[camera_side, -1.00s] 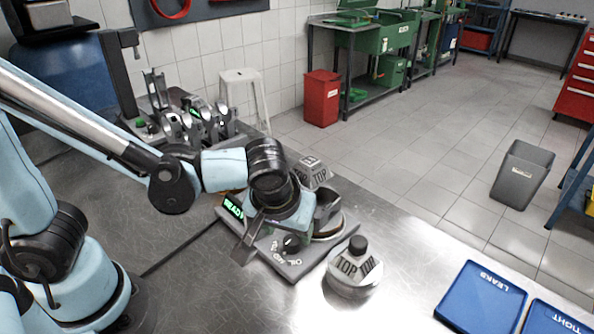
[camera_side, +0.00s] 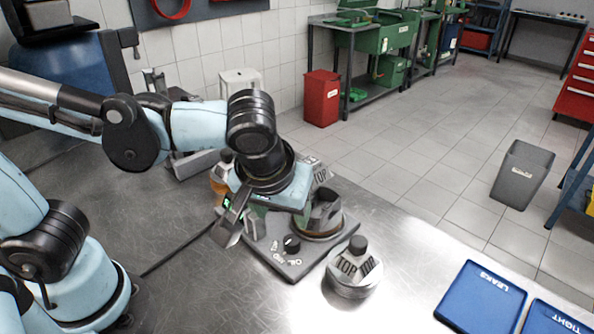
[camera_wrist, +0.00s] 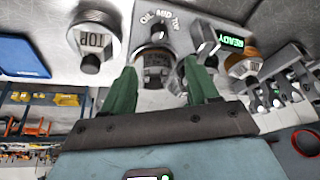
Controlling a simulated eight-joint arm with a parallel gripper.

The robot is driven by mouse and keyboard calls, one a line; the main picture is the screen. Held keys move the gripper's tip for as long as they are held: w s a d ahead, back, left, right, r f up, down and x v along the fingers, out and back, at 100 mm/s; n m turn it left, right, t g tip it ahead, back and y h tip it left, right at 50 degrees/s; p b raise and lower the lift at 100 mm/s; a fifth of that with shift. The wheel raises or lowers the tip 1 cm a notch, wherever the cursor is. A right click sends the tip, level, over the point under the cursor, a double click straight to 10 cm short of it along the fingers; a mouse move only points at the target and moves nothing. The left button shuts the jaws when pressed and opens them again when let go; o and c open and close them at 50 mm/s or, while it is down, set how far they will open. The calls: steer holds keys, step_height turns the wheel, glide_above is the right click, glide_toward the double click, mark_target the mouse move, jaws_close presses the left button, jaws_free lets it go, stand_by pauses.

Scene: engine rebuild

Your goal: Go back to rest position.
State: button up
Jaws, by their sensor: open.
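My gripper (camera_wrist: 163,82) is open, with two green fingers apart and nothing held between them. The plate carries a knob (camera_side: 291,243) and a round metal cup (camera_side: 323,218). In the wrist view the plate (camera_wrist: 180,15) lies beyond the fingertips, with a lit READY display (camera_wrist: 230,40).
A capped metal part marked TOP (camera_side: 352,270) stands right of the plate. Blue trays marked LEAKS (camera_side: 482,298) and TIGHT (camera_side: 556,320) lie at the right. The bench front is clear.

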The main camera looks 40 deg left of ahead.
steer(key=a+m+t, duration=0.1)
steer(key=a, duration=0.3)
steer(key=a+m+t+h, duration=0.1)
steer(key=a+m, duration=0.1)
steer(key=a, duration=0.2)
steer(key=w+a+m+h, duration=0.1)
steer(key=a+m, duration=0.1)
steer(key=a, duration=0.2)
steer(key=shift+w+t, duration=0.1)
steer(key=shift+t, duration=0.3)
steer(key=shift+a, duration=0.35)
